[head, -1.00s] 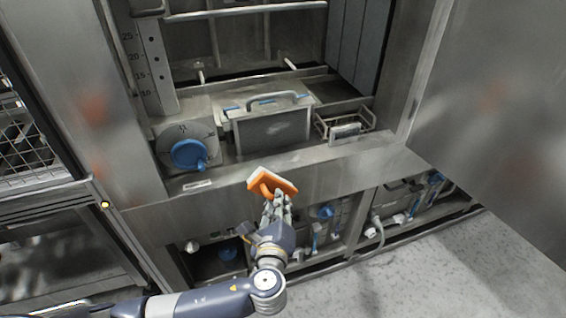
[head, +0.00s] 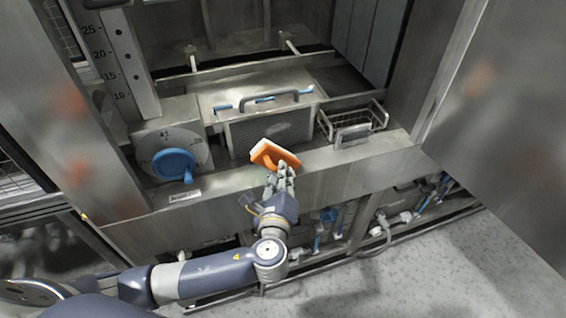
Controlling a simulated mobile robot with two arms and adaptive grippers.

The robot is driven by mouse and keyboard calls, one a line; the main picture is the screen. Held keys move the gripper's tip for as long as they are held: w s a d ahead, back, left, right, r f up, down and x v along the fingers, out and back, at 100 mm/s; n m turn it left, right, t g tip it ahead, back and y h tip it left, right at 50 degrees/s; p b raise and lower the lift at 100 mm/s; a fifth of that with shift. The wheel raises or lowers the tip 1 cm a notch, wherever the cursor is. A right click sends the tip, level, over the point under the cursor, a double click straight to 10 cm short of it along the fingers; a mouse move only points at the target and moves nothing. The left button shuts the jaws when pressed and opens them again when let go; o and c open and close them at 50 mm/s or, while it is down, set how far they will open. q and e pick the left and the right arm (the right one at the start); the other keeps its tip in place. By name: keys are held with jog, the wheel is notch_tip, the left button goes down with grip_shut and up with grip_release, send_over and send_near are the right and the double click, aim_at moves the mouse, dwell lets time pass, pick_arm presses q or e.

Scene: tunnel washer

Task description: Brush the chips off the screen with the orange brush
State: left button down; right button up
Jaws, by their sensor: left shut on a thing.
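The orange brush (head: 272,155) has an orange back and handle and a pale bristle edge on its upper side. My left gripper (head: 277,171) is shut on its handle and holds it tilted, in front of the screen's lower edge in the picture. The screen (head: 268,131) is a dark mesh panel standing upright under a grey lid with a handle. I cannot tell whether the brush touches it. Chips are too small to make out on the mesh. My right gripper is not in view.
A blue knob (head: 173,164) on a round dial sits left of the screen. A wire basket (head: 351,124) stands right of it. A steel ledge (head: 330,170) runs along the front. A large steel door panel (head: 490,120) fills the right side, with grey floor below.

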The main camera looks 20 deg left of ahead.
aim_at(276, 163)
pick_arm(q)
jog(key=w+a, duration=0.1)
jog(key=w+b, duration=0.1)
jog(key=w+a, duration=0.1)
jog(key=w, duration=0.1)
jog(key=shift+a+b, duration=0.35)
jog(key=shift+w+a, duration=0.4)
jog(key=shift+w, duration=0.2)
jog(key=shift+w, duration=0.15)
jog(key=shift+w+a+r, duration=0.1)
jog(key=shift+w+a, duration=0.4)
jog(key=shift+w, duration=0.15)
dwell(0.4)
jog(key=shift+d, duration=0.1)
